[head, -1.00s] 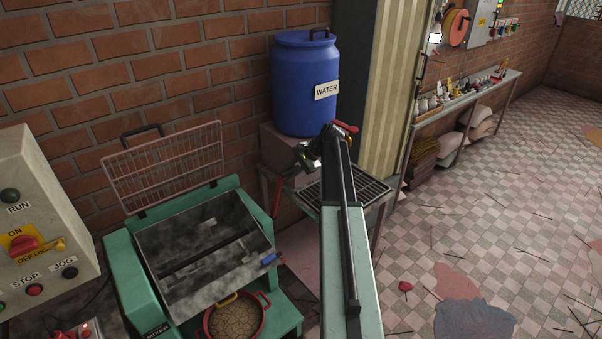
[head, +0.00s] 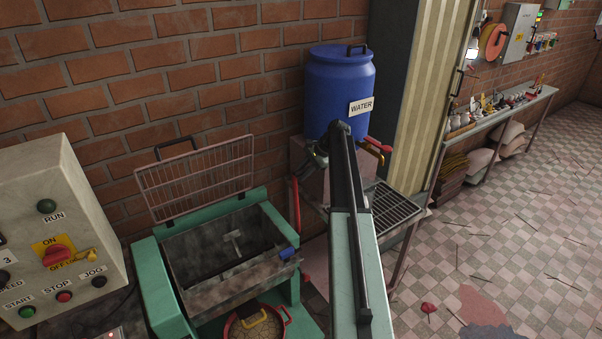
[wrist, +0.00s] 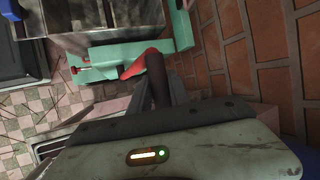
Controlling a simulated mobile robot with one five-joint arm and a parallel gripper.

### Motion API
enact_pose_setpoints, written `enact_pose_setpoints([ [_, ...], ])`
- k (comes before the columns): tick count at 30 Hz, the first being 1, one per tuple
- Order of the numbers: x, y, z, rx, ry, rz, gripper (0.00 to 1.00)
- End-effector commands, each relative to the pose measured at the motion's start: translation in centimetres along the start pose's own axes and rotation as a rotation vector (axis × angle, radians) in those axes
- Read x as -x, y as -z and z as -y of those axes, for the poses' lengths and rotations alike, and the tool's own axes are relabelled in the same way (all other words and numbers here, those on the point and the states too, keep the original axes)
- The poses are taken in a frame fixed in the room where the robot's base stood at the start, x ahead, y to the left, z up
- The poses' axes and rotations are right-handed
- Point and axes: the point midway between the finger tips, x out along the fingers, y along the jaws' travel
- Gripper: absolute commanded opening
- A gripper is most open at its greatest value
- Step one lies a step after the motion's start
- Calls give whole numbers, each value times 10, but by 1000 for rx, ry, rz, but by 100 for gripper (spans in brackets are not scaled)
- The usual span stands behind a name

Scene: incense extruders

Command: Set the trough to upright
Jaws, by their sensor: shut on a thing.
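The mixer's grey metal trough (head: 215,293) sits in a green frame (head: 155,280) at lower left in the head view. Its opening faces up, its front wall shows, and a T-shaped bar is visible inside. I cannot tell whether it is fully level. A red tilt lever (head: 295,215) stands at the mixer's right side, and its red arm (wrist: 140,65) and dark grip (wrist: 157,82) show in the wrist view. My gripper (wrist: 168,90) is shut on the lever's grip. In the head view my gripper (head: 318,157) is partly hidden by my arm.
A blue water barrel (head: 338,90) stands behind my arm, with a grated drain table (head: 395,210) to the right. A red pan (head: 285,318) sits below the trough. A control box (head: 60,230) is at left. A raised wire guard (head: 195,180) stands behind the trough.

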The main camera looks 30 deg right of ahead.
Motion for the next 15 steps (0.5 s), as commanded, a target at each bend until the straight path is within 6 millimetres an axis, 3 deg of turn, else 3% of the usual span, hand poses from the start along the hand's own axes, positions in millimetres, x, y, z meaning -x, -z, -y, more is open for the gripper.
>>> enact_pose_setpoints([
  [6,-1,-1,6,3,12,-2,0],
  [7,-1,-1,6,3,12,-2,28],
  [9,-2,-2,6,4,10,-1,44],
  [15,-2,-3,6,5,6,0,44],
])
